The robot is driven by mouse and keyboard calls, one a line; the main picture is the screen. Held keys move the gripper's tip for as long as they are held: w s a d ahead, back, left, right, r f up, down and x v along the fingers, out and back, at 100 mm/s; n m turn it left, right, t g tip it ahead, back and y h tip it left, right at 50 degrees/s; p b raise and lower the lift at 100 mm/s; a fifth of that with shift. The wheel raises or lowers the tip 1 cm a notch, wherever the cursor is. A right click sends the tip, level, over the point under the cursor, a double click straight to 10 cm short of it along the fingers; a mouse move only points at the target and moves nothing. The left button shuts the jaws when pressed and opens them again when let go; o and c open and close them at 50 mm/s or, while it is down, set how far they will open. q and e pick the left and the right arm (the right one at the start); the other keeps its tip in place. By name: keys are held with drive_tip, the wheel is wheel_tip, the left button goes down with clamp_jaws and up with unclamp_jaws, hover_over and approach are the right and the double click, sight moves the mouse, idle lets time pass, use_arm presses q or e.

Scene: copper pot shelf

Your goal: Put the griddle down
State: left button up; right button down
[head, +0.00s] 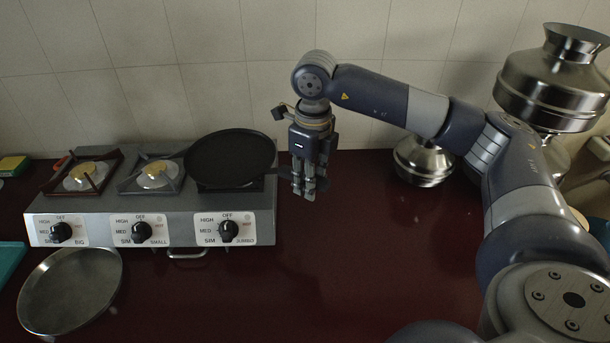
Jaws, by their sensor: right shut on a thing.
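The griddle (230,158) is a round, flat black pan at the right burner of the grey stove (150,205). Its handle points right, toward my right gripper (310,188). The right gripper points down, just right of the stove, and is shut on the griddle's handle, which sticks out a little past the fingers. The griddle covers most of the right burner, and I cannot tell whether it rests on the grate or is slightly above it. My left gripper is not in view.
Two bare burners (152,177) are left of the griddle. A shallow metal pan (69,290) lies in front of the stove at left. Metal pots (424,158) stand at the back right. The dark red counter (350,260) is clear in the middle. A tiled wall is behind.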

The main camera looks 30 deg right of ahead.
drive_tip(key=w+f+p, duration=0.1)
drive_tip(key=f, duration=0.1)
drive_tip(key=w+d+f+p, duration=0.1)
drive_tip(key=w, duration=0.1)
drive_tip(key=shift+w+d+f, duration=0.15)
drive_tip(key=shift+w+f, duration=0.05)
drive_tip(key=shift+f, duration=0.15)
drive_tip(key=c, duration=1.4)
unclamp_jaws()
drive_tip(key=shift+s+f, duration=0.1)
drive_tip(key=shift+s, duration=0.05)
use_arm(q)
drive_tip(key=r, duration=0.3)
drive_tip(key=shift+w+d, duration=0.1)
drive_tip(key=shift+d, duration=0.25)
